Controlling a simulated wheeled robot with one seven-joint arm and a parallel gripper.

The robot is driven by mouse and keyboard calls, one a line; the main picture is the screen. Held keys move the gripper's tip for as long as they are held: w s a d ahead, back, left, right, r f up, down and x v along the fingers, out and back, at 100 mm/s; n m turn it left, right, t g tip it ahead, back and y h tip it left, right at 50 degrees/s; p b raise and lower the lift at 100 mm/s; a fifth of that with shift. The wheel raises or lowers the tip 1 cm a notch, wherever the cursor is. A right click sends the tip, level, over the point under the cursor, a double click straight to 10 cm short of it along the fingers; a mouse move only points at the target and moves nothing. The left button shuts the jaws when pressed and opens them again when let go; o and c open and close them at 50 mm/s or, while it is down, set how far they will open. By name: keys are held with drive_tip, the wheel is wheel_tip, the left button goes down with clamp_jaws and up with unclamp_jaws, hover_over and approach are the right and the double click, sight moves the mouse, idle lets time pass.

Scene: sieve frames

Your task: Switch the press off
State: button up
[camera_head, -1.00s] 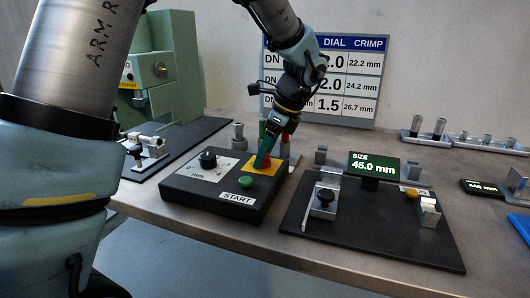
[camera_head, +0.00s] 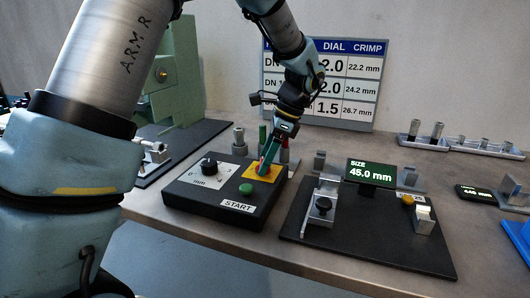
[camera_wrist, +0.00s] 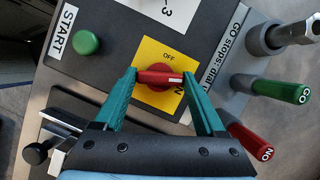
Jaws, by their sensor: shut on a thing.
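The press's control box (camera_head: 222,197) stands on the bench with a yellow switch plate (camera_head: 262,173). In the wrist view the plate (camera_wrist: 150,52) reads OFF at the top and has ON lettering at its right, partly behind a finger. The red rotary knob (camera_wrist: 160,77) sits on it, its bar lying across the picture with a white mark towards the right, near the ON lettering. My gripper (camera_wrist: 160,76) has its two teal fingers on the bar's two ends, shut on it. In the head view the gripper (camera_head: 265,168) reaches down to the plate from above.
The box also carries a green START button (camera_head: 246,189) and a black dial (camera_head: 209,163). Red-handled (camera_wrist: 252,139) and green-handled (camera_wrist: 281,89) gauges stand close beside the fingers. A measuring fixture with a 45.0 mm display (camera_head: 371,172) lies to the right.

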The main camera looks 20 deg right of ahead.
drive_tip(key=n+p, duration=0.1)
drive_tip(key=n+g+p, duration=0.1)
drive_tip(key=n, duration=0.1)
drive_tip(key=shift+w+r+n+y, duration=0.15)
drive_tip(key=shift+r+n+y, duration=0.05)
drive_tip(key=shift+n+y, duration=0.1)
drive_tip(key=n+g+p, duration=0.1)
drive_tip(key=n+p, duration=0.1)
drive_tip(key=n, duration=0.1)
drive_tip(key=shift+w+n+g, duration=0.1)
drive_tip(key=shift+n+g, duration=0.3)
drive_tip(key=n+g+p, duration=0.1)
drive_tip(key=n, duration=0.2)
drive_tip(key=n+g+h+p, duration=0.1)
drive_tip(key=n, duration=0.2)
drive_tip(key=shift+w+f+h, duration=0.15)
drive_tip(key=shift+h, duration=0.15)
drive_tip(key=shift+n, duration=0.3)
drive_tip(key=o, duration=1.3)
drive_tip(key=b+v, duration=0.2)
drive_tip(key=v, duration=0.8)
drive_tip(key=shift+w+r, duration=0.15)
drive_tip(key=shift+r, duration=0.2)
